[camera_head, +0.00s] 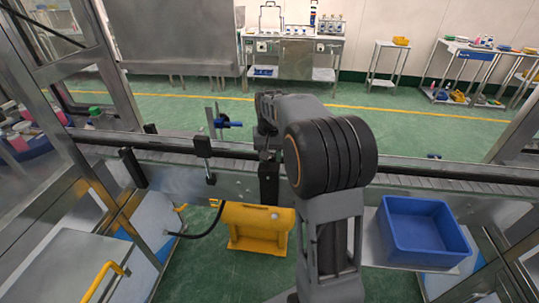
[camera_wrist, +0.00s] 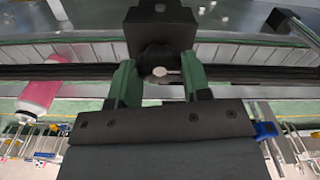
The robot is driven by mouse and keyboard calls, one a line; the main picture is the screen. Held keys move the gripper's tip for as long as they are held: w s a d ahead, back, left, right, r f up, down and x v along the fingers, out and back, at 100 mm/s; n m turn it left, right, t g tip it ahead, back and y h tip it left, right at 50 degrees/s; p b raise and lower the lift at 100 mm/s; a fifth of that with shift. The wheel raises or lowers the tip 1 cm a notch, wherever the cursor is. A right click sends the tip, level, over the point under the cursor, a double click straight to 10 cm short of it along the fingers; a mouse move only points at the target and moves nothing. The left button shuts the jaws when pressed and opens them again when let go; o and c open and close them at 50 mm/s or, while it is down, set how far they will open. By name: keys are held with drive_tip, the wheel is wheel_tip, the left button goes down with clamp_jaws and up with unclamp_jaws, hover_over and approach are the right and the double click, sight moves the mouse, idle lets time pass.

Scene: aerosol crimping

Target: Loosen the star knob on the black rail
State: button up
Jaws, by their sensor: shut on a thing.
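The black rail (camera_head: 420,168) runs across the conveyor's near side, and it also crosses the wrist view (camera_wrist: 65,72). A black block (camera_wrist: 160,20) shows at the top of the wrist view. The dark star knob (camera_wrist: 155,57) sits just below it, with a pale round piece by its lower edge. My gripper (camera_wrist: 156,72) has its two green fingers on either side of the knob and is shut on it. In the head view my gripper (camera_head: 266,148) is at the rail, and my arm hides the knob there.
A clamp with a blue handle (camera_head: 229,124) and a black bracket (camera_head: 203,147) stand left of my gripper. A yellow case (camera_head: 258,224) and a blue bin (camera_head: 423,228) are below the conveyor. A pink bottle (camera_wrist: 40,94) shows at left in the wrist view.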

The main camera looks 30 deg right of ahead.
drive_tip(key=o, duration=0.9)
drive_tip(key=shift+o, duration=0.2)
wheel_tip(320, 180, up, 14)
drive_tip(key=shift+f, duration=0.1)
idle(0.4)
